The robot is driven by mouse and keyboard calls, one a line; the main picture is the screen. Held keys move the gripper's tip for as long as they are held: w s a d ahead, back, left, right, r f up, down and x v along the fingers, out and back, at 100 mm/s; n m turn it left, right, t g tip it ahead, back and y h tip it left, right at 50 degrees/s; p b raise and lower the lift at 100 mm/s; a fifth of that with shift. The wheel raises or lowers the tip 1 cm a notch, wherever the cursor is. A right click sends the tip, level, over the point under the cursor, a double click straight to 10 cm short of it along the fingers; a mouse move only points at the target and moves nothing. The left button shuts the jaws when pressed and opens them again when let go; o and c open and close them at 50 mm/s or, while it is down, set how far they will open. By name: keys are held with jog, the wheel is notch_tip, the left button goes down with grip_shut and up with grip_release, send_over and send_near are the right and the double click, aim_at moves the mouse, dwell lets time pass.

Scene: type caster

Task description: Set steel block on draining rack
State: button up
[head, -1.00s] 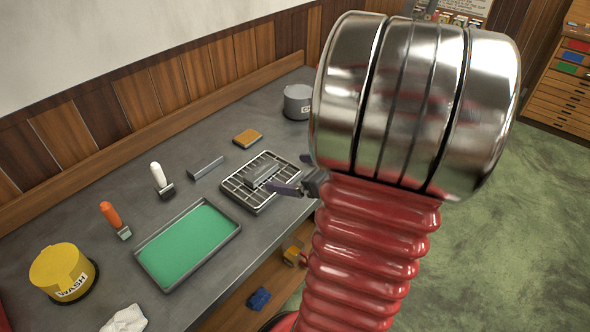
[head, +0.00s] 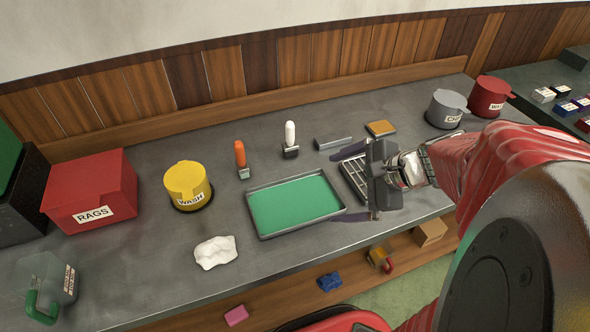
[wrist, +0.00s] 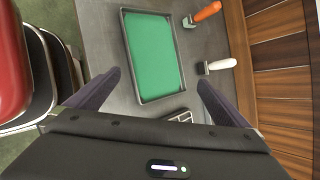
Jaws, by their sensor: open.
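My gripper (head: 335,189) is open, its two dark fingers spread wide and pointing left toward the green tray. Nothing is between the fingers in the wrist view (wrist: 158,80). The draining rack (head: 352,176), a dark-rimmed grid, lies on the bench behind and below my gripper, which covers much of it. A corner of the rack (wrist: 180,117) shows in the wrist view. The steel block is not visible now; a block lay on the rack in the earlier view, and my gripper now covers that area.
A green-filled tray (head: 298,205) lies left of the rack. A grey bar (head: 333,142), a tan sponge (head: 380,128), white-handled (head: 290,139) and orange-handled (head: 241,158) tools lie behind. A yellow wash pot (head: 188,184), white rag (head: 215,252) and grey pot (head: 446,108) are farther off.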

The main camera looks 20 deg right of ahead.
jog(key=s+a+r+n+h, duration=0.2)
jog(key=a+n, duration=0.3)
jog(key=n, duration=0.5)
jog(key=s+a+r+n+g+h, duration=0.1)
jog(key=s+a+r+n, duration=0.4)
jog(key=n, duration=0.5)
jog(key=shift+a+h, duration=0.3)
jog(key=shift+h, duration=0.5)
